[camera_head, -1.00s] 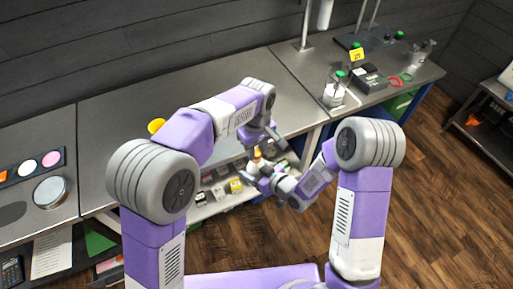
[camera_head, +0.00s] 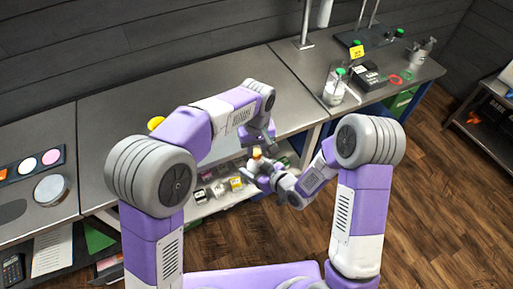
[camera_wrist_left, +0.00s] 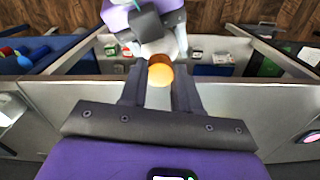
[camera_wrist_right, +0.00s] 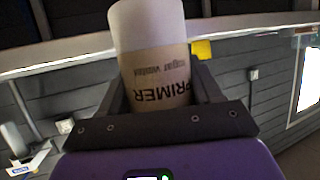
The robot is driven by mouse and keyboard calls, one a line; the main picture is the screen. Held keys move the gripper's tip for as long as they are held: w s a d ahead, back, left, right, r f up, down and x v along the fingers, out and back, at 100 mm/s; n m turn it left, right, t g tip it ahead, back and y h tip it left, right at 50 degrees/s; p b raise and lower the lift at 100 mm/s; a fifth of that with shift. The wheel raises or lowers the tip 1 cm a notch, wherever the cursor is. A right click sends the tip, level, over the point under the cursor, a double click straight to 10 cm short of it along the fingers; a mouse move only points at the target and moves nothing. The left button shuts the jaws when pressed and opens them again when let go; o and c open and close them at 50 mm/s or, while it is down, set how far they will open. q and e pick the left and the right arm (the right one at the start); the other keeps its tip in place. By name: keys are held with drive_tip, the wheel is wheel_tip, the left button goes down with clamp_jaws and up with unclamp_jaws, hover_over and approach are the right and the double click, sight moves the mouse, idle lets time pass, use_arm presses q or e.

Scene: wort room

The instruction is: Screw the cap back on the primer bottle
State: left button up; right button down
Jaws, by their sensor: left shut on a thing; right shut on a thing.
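The primer bottle (camera_wrist_right: 152,75) is white with a brown label reading PRIMER, upside down in the right wrist view. My right gripper (camera_wrist_right: 158,98) is shut on its body. My left gripper (camera_wrist_left: 160,88) is shut on a small orange-yellow cap (camera_wrist_left: 160,76), seen between its fingertips in the left wrist view. In the head view my left gripper is directly above the bottle's top (camera_head: 257,153), and my right gripper (camera_head: 264,176) holds it from below. Whether the cap touches the bottle's neck or its thread cannot be told.
The grippers meet in front of the grey bench (camera_head: 110,125). A lower shelf with small boxes (camera_head: 236,184) lies below them. A clear bottle with a green top (camera_head: 335,88) and a dark device (camera_head: 369,78) stand at the right. Wooden floor (camera_head: 410,220) is open at right.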

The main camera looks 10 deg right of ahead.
use_arm(q)
drive_tip(key=m, duration=0.6)
drive_tip(key=shift+a+m, duration=0.1)
drive_tip(key=shift+m, duration=0.2)
drive_tip(key=m, duration=1)
drive_tip(key=shift+w, duration=0.1)
drive_tip(key=m, duration=1.6)
drive_tip(key=shift+w+f, duration=0.1)
drive_tip(key=m, duration=1.4)
drive_tip(key=shift+f, duration=0.1)
drive_tip(key=shift+m, duration=1.2)
drive_tip(key=shift+d, duration=0.2)
